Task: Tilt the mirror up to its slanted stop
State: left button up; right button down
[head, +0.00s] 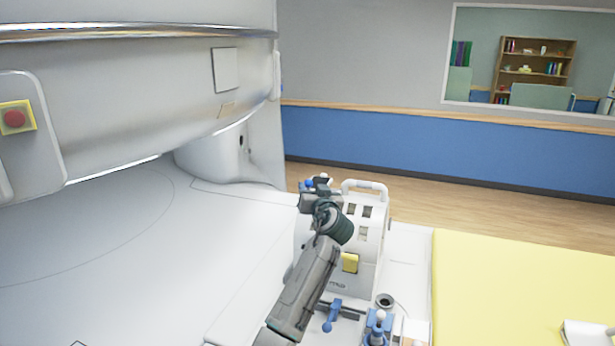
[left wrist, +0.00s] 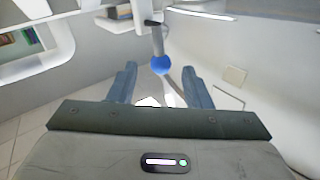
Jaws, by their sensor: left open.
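No mirror face can be made out for certain in either view. My left gripper (head: 318,184) is open, at the top left of a white handled unit (head: 372,215). In the left wrist view its two blue fingers (left wrist: 160,72) stand apart. A blue ball (left wrist: 161,64) on the end of a grey rod (left wrist: 157,38) shows between the fingertips, with a gap on each side. The rod comes from a white part at the top of that view. Pale pieces lie behind the ball, partly hidden by the gripper body. My right gripper is in neither view.
The large white scanner housing (head: 130,90) curves over the left side. Blue-handled parts (head: 332,313) and a dark ring (head: 385,300) stand in front of the unit. A yellow pad (head: 520,285) lies at right, with a white object (head: 588,334) on it.

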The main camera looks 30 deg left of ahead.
aim_at(307, 181)
pick_arm(q)
jog(key=p+x, duration=0.1)
jog(key=x, duration=0.3)
jog(key=shift+w+a+r+p, duration=0.15)
jog(key=shift+a+p, duration=0.2)
jog(key=shift+w+a, duration=0.5)
jog(key=shift+w, duration=0.05)
jog(key=c, duration=1)
jog(key=shift+f, duration=0.25)
